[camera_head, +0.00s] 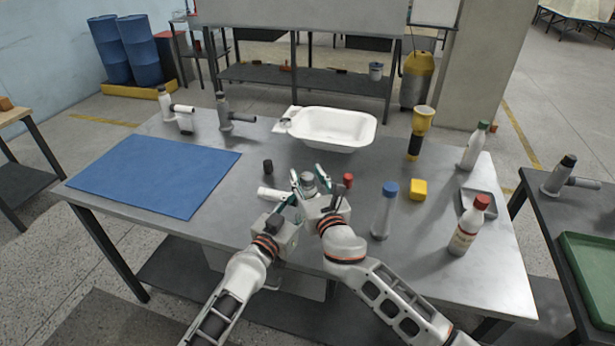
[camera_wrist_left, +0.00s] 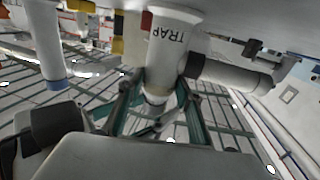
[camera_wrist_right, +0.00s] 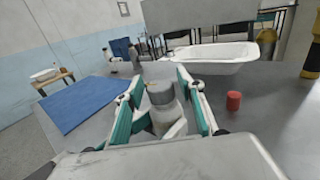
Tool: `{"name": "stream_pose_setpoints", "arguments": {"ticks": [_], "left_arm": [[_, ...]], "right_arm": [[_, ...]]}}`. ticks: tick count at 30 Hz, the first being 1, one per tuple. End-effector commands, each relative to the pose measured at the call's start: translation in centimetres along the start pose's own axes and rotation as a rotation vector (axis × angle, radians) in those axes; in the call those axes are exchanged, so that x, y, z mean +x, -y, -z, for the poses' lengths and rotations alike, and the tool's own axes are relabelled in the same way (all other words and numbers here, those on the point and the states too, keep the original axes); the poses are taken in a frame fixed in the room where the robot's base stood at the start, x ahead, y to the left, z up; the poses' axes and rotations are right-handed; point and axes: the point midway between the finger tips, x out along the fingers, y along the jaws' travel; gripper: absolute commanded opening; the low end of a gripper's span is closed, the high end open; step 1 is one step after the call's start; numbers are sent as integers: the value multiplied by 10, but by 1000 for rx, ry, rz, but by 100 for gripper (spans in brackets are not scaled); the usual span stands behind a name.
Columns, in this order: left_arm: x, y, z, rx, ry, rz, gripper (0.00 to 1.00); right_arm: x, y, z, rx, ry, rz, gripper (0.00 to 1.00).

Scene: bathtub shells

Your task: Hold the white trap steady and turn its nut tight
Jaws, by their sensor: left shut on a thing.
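The white trap (camera_head: 270,193) stands near the front middle of the metal table, its side pipe pointing left in the head view. Its "TRAP" lettering shows on the body in the left wrist view (camera_wrist_left: 172,45). My left gripper (camera_head: 290,203) is shut on the trap's body from the front. The grey nut (camera_head: 308,179) tops the trap; it also shows in the right wrist view (camera_wrist_right: 160,92). My right gripper (camera_head: 309,178) is open, with one finger on each side of the nut and visible gaps. The trap's lower body is partly hidden by the grippers.
A red cap (camera_head: 348,180), a black cap (camera_head: 268,166), a blue-capped bottle (camera_head: 384,215) and a yellow block (camera_head: 418,189) stand close by. A white basin (camera_head: 335,128) is behind. A blue mat (camera_head: 155,175) covers the left. Two other traps stand at the back left.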

Motion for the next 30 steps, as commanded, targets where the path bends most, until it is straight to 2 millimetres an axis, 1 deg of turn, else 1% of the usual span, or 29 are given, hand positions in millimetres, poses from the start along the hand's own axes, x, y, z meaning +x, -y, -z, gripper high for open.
{"name": "stream_pose_setpoints", "arguments": {"ticks": [1,2,3,4,11,17,30], "left_arm": [[0,0,-1,0,1,0,10],[0,0,-1,0,1,0,10],[0,0,-1,0,1,0,10],[0,0,-1,0,1,0,10],[0,0,-1,0,1,0,10],[0,0,-1,0,1,0,10],[0,-1,-1,0,2,-1,10]], "right_arm": [[0,0,0,0,0,0,22],[0,0,0,0,0,0,14],[0,0,0,0,0,0,4],[0,0,0,0,0,0,3],[0,0,0,-2,1,-10,3],[1,1,-1,-7,4,-75,3],[1,2,-1,-5,3,-394,3]]}}
